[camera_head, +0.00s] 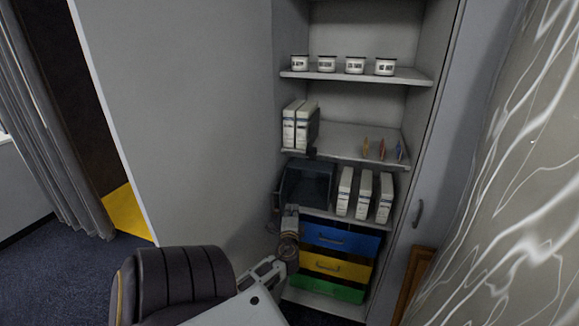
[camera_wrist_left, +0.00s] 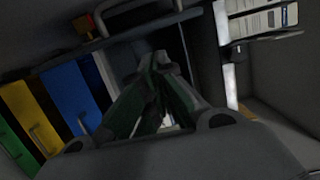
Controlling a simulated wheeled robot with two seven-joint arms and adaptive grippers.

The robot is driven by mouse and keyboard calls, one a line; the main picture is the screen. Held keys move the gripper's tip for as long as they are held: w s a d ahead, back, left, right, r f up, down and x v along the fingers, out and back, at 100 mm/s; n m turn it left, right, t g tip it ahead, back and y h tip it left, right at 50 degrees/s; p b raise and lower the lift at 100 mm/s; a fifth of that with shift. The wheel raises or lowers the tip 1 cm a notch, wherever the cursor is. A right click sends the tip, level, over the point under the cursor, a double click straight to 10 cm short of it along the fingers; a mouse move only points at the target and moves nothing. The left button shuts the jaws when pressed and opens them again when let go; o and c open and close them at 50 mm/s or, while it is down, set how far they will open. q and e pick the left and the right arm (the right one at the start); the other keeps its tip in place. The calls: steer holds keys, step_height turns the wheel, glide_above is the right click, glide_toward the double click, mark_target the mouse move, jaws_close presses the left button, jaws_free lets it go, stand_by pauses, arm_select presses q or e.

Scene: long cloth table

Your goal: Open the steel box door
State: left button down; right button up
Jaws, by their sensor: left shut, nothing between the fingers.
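The dark steel box (camera_head: 308,184) sits at the left end of a cabinet shelf, beside upright white binders. Its front looks dark and hollow, and I cannot tell how far its door stands open. My left gripper (camera_head: 291,211) is at the box's lower left front, with the arm coming up from below. In the left wrist view, my left gripper (camera_wrist_left: 158,84) has its dark green fingers shut with nothing between them. Dark surfaces lie close around the fingertips; whether they touch the box or its door is unclear. My right gripper is out of view.
Blue, yellow and green drawers (camera_head: 328,264) are below the shelf. White binders (camera_head: 364,194) stand right of the box. Cups (camera_head: 355,65) are on the top shelf. A large grey cabinet door (camera_head: 185,120) stands open at left; a dark chair (camera_head: 180,280) is near me.

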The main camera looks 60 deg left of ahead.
arm_select(q)
steer(key=s+a+b+v, duration=0.1)
steer(key=v, duration=0.8)
steer(key=shift+s, duration=0.15)
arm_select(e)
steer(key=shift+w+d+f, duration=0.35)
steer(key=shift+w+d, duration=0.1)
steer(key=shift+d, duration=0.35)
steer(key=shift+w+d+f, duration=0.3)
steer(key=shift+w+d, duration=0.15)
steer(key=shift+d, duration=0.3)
arm_select(q)
steer(key=shift+d, duration=0.1)
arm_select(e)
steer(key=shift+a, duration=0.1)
